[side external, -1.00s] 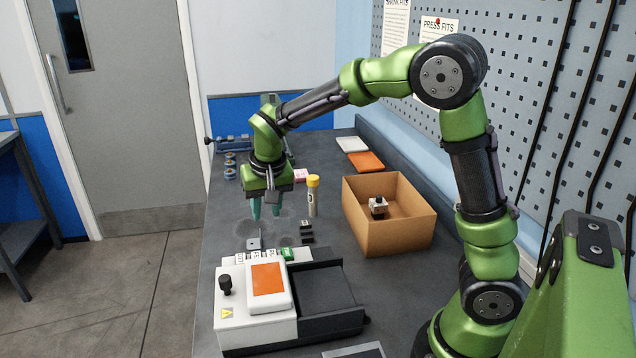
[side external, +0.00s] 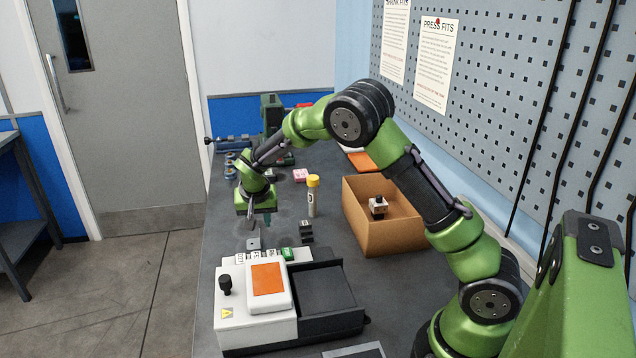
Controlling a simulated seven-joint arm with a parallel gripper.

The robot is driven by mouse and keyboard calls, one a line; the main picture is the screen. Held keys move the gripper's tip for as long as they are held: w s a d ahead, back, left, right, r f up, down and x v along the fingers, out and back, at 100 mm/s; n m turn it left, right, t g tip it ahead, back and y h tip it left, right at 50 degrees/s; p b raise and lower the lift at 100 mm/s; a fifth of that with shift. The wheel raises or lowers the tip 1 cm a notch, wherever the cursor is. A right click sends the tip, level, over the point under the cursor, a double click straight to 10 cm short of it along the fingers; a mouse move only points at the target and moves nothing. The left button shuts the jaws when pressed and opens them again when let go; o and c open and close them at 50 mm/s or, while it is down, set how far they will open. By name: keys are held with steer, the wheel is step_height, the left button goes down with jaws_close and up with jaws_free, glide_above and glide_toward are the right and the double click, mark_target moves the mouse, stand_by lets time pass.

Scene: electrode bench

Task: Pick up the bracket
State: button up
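A small grey metal piece with a hole, which looks like the bracket (side external: 254,243), is on the dark bench just behind the white and black device. My gripper (side external: 258,221) is low over the bench, just behind and above this piece.
The white device (side external: 230,308) with an orange screen stands in front. A yellow-capped tube (side external: 312,198) and small dark blocks (side external: 306,232) are to the right. A cardboard box (side external: 388,238) holding a small part stands further right. Blue-grey rings (side external: 230,166) are behind left.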

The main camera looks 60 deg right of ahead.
mark_target(252, 244)
steer(key=shift+x, duration=2.75)
steer(key=shift+s+a+f, duration=0.1)
steer(key=shift+s+a, duration=0.05)
steer(key=shift+a, duration=0.05)
jaws_close()
